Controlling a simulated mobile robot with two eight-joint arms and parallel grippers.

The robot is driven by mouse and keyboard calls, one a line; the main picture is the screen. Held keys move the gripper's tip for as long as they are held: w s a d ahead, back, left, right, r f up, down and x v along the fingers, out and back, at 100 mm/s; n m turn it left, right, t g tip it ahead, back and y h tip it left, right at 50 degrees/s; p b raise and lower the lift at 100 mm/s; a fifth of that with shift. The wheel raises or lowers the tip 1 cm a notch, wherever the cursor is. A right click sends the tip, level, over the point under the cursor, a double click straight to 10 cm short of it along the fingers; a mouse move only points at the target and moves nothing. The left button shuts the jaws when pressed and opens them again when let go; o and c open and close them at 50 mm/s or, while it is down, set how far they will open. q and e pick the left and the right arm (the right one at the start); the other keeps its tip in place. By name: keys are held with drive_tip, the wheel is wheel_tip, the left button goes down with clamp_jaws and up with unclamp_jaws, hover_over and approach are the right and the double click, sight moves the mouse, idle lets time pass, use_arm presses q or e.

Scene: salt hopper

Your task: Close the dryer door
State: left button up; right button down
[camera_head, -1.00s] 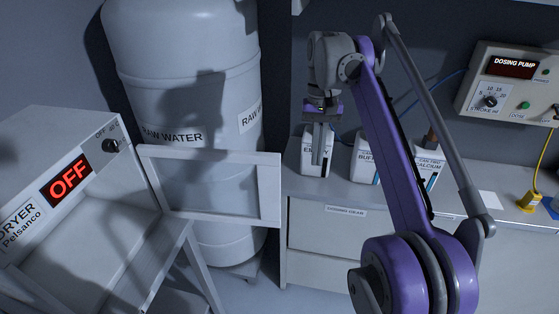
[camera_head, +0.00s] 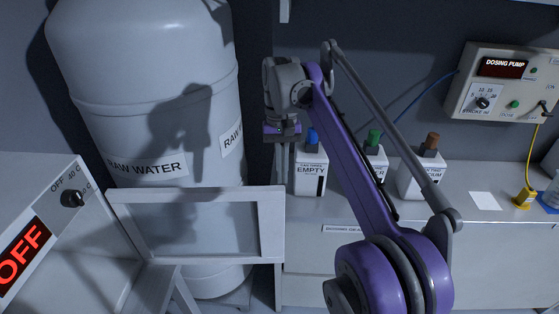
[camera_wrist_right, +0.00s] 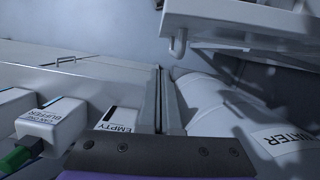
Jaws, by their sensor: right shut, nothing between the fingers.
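The dryer (camera_head: 60,195) is at the left edge of the head view, with a red OFF display (camera_head: 20,257) and a knob. Its door (camera_head: 197,195), a pale frame around a window, stands open, reaching right in front of the tank. A pale framed part with a small hooked handle (camera_wrist_right: 180,42), probably this door, shows at the upper right of the wrist view. My right gripper (camera_head: 282,172) points down, shut and empty, above and behind the door's free right edge in the picture; I cannot tell the gap. Its fingers (camera_wrist_right: 163,100) also show in the wrist view. My left gripper is out of view.
The raw water tank (camera_head: 150,100) stands behind the door. Right of the gripper, the counter holds an EMPTY bottle (camera_head: 310,178), a green-capped bottle (camera_head: 376,165) and a brown-capped bottle (camera_head: 421,178). A dosing pump box (camera_head: 500,85) hangs on the wall.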

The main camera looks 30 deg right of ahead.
sight(282, 198)
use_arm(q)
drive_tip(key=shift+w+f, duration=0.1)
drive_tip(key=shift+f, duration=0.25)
use_arm(e)
drive_tip(key=s+a+f, duration=0.1)
drive_tip(key=s+f, duration=0.1)
drive_tip(key=s+a+f, duration=0.1)
drive_tip(key=s, duration=0.1)
drive_tip(key=shift+a+f, duration=0.1)
drive_tip(key=shift+f, duration=0.25)
